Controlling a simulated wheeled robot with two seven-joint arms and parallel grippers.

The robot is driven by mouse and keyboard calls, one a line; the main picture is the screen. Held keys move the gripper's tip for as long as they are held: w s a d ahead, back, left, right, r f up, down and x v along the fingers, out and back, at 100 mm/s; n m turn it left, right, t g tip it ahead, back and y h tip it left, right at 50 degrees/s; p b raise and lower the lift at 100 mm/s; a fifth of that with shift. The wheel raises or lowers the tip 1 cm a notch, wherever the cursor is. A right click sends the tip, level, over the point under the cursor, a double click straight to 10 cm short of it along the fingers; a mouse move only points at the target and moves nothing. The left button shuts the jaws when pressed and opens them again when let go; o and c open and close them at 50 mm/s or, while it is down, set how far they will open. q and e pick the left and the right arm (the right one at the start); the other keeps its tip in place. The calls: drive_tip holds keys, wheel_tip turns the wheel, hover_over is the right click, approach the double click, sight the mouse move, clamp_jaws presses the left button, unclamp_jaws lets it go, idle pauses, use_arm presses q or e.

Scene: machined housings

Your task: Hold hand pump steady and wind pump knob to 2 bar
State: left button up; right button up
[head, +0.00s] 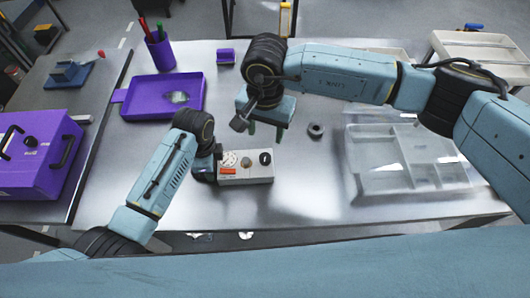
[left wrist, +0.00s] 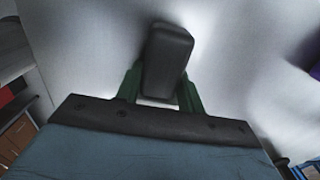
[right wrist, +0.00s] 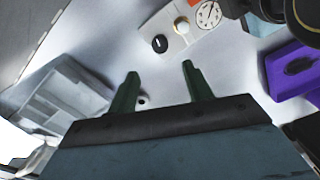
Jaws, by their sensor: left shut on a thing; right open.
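The hand pump (head: 247,181) is a pale box on the bench with a round gauge (head: 229,160), a small middle fitting and a black knob (head: 265,158) on top. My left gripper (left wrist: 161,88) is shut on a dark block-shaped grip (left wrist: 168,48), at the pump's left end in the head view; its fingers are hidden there. My right gripper (head: 265,131) is open and empty, fingers down, above the bench just behind the pump. In the right wrist view the black knob (right wrist: 160,44) and gauge (right wrist: 208,14) lie beyond the fingertips, apart from them.
A dark ring (head: 316,130) lies right of the right gripper. A clear divided tray (head: 373,185) fills the right of the bench. A purple tray (head: 136,110), pen cup (head: 160,53) and small purple block (head: 226,57) stand behind. The bench in front of the ring is clear.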

sight(266, 157)
wheel_tip(266, 157, down, 11)
drive_tip(key=shift+r, duration=0.1)
drive_tip(key=shift+c, duration=0.2)
drive_tip(key=c, duration=0.9)
